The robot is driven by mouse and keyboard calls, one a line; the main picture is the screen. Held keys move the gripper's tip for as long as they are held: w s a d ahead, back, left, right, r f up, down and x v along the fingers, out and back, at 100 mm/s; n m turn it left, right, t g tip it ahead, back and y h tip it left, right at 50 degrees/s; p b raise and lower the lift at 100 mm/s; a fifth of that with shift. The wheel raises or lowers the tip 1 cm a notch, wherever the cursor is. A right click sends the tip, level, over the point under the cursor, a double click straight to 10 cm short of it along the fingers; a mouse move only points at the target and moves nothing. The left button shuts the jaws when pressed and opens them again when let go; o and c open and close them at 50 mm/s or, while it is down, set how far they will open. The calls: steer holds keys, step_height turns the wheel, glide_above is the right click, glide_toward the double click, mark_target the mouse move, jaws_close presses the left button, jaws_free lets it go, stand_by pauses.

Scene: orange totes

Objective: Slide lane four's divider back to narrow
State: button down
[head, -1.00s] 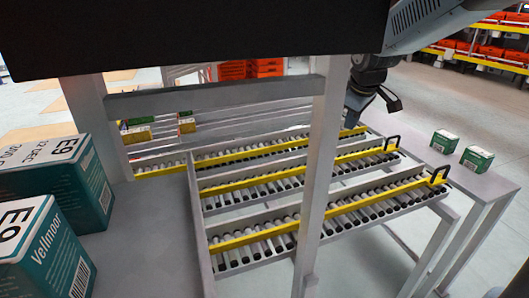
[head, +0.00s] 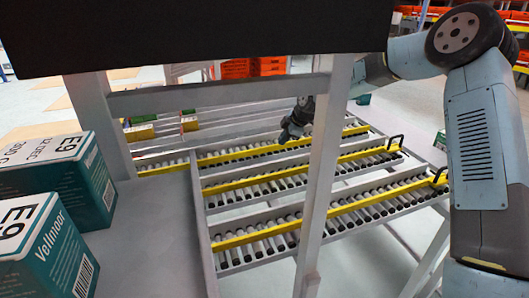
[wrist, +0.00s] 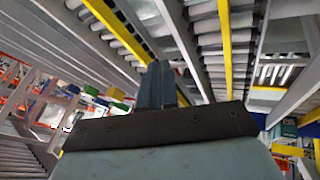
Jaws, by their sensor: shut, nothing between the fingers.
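Yellow dividers lie along the roller lanes of a grey rack. The near divider (head: 330,211) and the middle divider (head: 300,171) each have a black loop handle at the right end. The far divider (head: 245,153) runs behind them, and no handle shows on it. I cannot tell which one is lane four's. My gripper (head: 288,136) is just above the far divider, near its middle, partly in front of it. In the wrist view my gripper's fingers (wrist: 160,84) are together and empty, between two yellow strips; contact with a divider cannot be told.
A grey post (head: 318,180) and crossbar (head: 220,95) stand in front of the lanes. Teal boxes (head: 75,170) sit on the grey table at the left. Small yellow and green boxes (head: 140,132) lie in the far lanes. My arm hides much of the right side.

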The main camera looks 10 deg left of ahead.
steer(key=shift+n+y, duration=0.6)
steer(key=w+a+f, duration=0.2)
steer(key=a+f, duration=0.1)
steer(key=shift+w+a+f, duration=0.2)
steer(key=shift+w+f, duration=0.05)
steer(key=shift+f, duration=0.05)
glide_toward(262, 153)
steer(key=s+a+f, duration=0.3)
steer(key=s+f, duration=0.1)
steer(key=f, duration=0.1)
steer(key=shift+w+a+r, duration=0.1)
steer(key=shift+w+a, duration=0.7)
steer(key=shift+w, duration=0.1)
steer(key=shift+w+a, duration=0.5)
steer(key=shift+w, duration=0.4)
